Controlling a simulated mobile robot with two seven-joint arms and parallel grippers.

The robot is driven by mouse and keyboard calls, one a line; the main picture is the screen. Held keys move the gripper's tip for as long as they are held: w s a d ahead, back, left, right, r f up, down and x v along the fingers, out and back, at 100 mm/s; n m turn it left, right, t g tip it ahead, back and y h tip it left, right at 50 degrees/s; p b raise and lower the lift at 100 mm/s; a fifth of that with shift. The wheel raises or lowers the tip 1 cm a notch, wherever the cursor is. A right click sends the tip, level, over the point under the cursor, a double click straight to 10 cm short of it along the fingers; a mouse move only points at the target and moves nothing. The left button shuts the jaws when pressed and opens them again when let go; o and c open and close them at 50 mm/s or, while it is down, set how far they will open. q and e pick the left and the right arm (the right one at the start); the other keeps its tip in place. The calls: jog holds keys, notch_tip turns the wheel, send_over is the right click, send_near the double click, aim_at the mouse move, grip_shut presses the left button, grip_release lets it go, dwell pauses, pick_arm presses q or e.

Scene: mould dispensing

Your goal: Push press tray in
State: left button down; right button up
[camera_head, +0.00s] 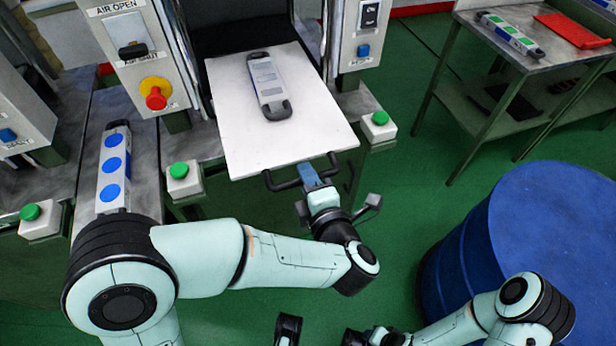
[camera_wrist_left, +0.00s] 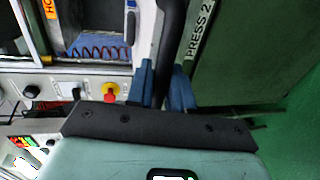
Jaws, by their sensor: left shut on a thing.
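The press tray (camera_head: 238,119) is a flat white plate sticking out of the press opening towards me. A grey mould part with black end handles (camera_head: 267,84) lies on it. A black bar handle (camera_head: 284,183) runs along the tray's front edge. My left gripper (camera_head: 312,177) is at the right part of this handle, its blue fingers shut on it. In the left wrist view the blue fingers (camera_wrist_left: 165,84) sit on both sides of a dark bar. My right arm shows at the lower right; its gripper's fingers cannot be clearly made out.
Green buttons on white boxes (camera_head: 379,126) (camera_head: 184,180) flank the tray. A red emergency knob (camera_head: 156,97) is on the left post. A blue drum (camera_head: 540,245) stands at the right. A side table (camera_head: 480,45) holds another part and a red item.

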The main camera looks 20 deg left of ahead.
aim_at(300, 159)
pick_arm(q)
jog(key=r+x, duration=0.1)
jog(key=x, duration=0.5)
jog(key=r+x, duration=0.1)
jog(key=x, duration=0.4)
jog(key=r+x, duration=0.1)
jog(key=x, duration=0.5)
jog(key=shift+w+a+r+p, duration=0.25)
jog(key=shift+w+a+p, duration=0.1)
jog(key=shift+w, duration=0.2)
pick_arm(e)
jog(key=shift+s+a+r, duration=0.3)
jog(key=shift+s+r, duration=0.1)
jog(key=shift+s, duration=0.1)
pick_arm(q)
jog(key=c, duration=1.1)
grip_release()
jog(key=shift+c, duration=0.2)
jog(key=shift+s+d, duration=0.1)
jog(key=p+v, duration=0.1)
jog(key=v, duration=1.2)
pick_arm(e)
jog(key=shift+s+a+r+g, duration=0.25)
jog(key=shift+s+r, duration=0.15)
jog(key=shift+s, duration=0.1)
jog(key=shift+s+a+r+g, duration=0.25)
jog(key=shift+s+r, duration=0.15)
jog(key=shift+s, duration=0.1)
